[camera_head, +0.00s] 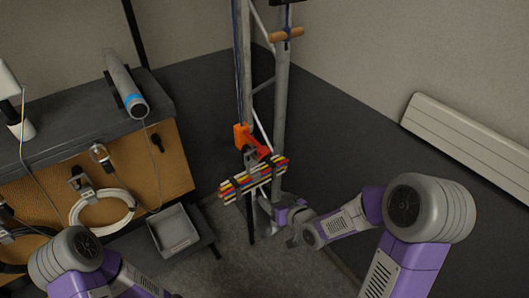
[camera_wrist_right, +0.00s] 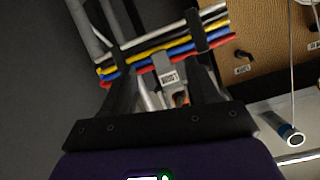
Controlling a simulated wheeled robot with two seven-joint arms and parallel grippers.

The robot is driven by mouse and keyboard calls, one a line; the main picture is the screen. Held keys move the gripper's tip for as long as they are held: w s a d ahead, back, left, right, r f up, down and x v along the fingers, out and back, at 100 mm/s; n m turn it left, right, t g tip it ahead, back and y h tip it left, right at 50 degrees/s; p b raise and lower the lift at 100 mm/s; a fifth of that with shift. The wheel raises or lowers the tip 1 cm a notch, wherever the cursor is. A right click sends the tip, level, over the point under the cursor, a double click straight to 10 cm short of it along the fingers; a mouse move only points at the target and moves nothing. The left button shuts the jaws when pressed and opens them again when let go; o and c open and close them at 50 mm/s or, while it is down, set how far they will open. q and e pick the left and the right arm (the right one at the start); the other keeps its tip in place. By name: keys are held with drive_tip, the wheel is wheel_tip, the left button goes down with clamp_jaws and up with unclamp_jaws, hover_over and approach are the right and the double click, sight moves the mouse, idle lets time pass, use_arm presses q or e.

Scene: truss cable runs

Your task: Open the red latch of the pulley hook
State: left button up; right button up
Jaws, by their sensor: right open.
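The orange pulley hook (camera_head: 242,136) hangs on blue rope beside the grey truss in the head view. Its red latch (camera_head: 262,151) slants down to the right, just above a bundle of coloured cables (camera_head: 252,177). My left gripper is out of view.
A workbench with a pegboard front (camera_head: 150,165) stands at the left, with a coiled white cable (camera_head: 102,207) and a grey tray (camera_head: 173,230). A pale wall panel (camera_head: 470,140) is at the right. Open floor shows below the truss.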

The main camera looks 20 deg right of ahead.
sight(266, 152)
drive_tip(key=r+n+t, duration=0.1)
drive_tip(key=r, duration=0.4)
drive_tip(key=r+n+t+y, duration=0.1)
drive_tip(key=r+t, duration=0.1)
drive_tip(key=r, duration=0.3)
drive_tip(key=d+r+n+t+y, duration=0.1)
drive_tip(key=r, duration=0.4)
drive_tip(key=shift+w+d+t+b, duration=0.1)
drive_tip(key=shift+w+t+b, duration=0.15)
drive_tip(key=shift+t+b, duration=0.15)
drive_tip(key=x, duration=0.7)
drive_tip(key=shift+w+f, duration=0.1)
drive_tip(key=shift+f, duration=0.05)
clamp_jaws()
